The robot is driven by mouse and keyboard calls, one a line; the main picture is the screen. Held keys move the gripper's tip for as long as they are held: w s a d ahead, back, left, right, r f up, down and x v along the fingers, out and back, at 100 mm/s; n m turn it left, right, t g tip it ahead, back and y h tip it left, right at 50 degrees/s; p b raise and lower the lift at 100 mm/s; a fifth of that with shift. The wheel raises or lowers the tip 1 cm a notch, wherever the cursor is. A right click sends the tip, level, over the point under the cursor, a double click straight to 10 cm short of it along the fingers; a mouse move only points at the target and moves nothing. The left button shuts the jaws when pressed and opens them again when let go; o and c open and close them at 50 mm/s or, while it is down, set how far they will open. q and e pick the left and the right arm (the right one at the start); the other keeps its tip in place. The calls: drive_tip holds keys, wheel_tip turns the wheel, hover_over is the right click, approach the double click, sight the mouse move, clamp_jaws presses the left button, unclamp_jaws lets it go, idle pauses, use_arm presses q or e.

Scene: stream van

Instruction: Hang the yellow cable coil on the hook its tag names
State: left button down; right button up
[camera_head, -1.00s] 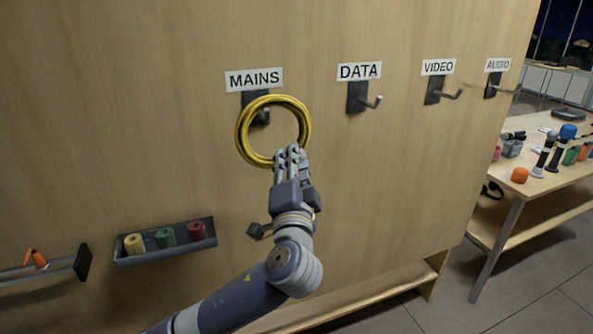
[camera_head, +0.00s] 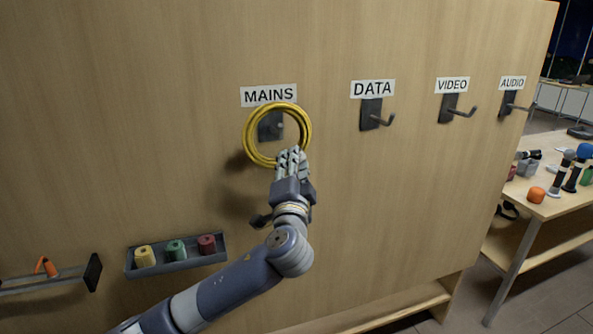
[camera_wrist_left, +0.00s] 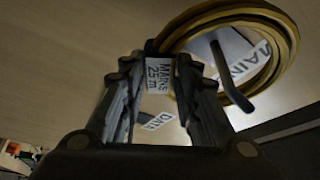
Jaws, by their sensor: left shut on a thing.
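The yellow cable coil (camera_head: 248,136) is upright in front of the hook plate (camera_head: 270,126) under the MAINS label (camera_head: 269,95). My left gripper (camera_head: 290,158) is shut on the coil's lower edge. In the left wrist view the coil (camera_wrist_left: 284,34) is above and right of my left gripper (camera_wrist_left: 155,85). Its white tag (camera_wrist_left: 159,76) reads MAINS 25 m and lies between the fingers. The dark hook (camera_wrist_left: 228,78) appears through the coil's opening there. I cannot tell whether the coil rests on the hook. My right gripper is not in view.
More hooks hold nothing under DATA (camera_head: 373,89), VIDEO (camera_head: 452,85) and AUDIO (camera_head: 513,83). A small tray (camera_head: 178,262) of coloured rolls is on the panel at lower left. A table (camera_head: 545,208) with microphones stands at right. The panel between is clear.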

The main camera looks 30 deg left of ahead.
use_arm(q)
drive_tip(key=shift+w+a+f+b, duration=0.1)
drive_tip(key=shift+a+f+b, duration=0.05)
drive_tip(key=shift+f+b, duration=0.5)
drive_tip(key=shift+w+a+f+b, duration=0.1)
drive_tip(key=shift+f+b, duration=0.45)
drive_tip(key=shift+f, duration=0.05)
drive_tip(key=c, duration=1.1)
unclamp_jaws()
drive_tip(key=v, duration=0.6)
drive_tip(key=d+v, duration=0.1)
drive_tip(key=v, duration=0.6)
drive_tip(key=w+d+r+v, duration=0.1)
drive_tip(key=v, duration=0.5)
drive_tip(key=shift+s+d, duration=0.2)
drive_tip(key=shift+d, duration=0.15)
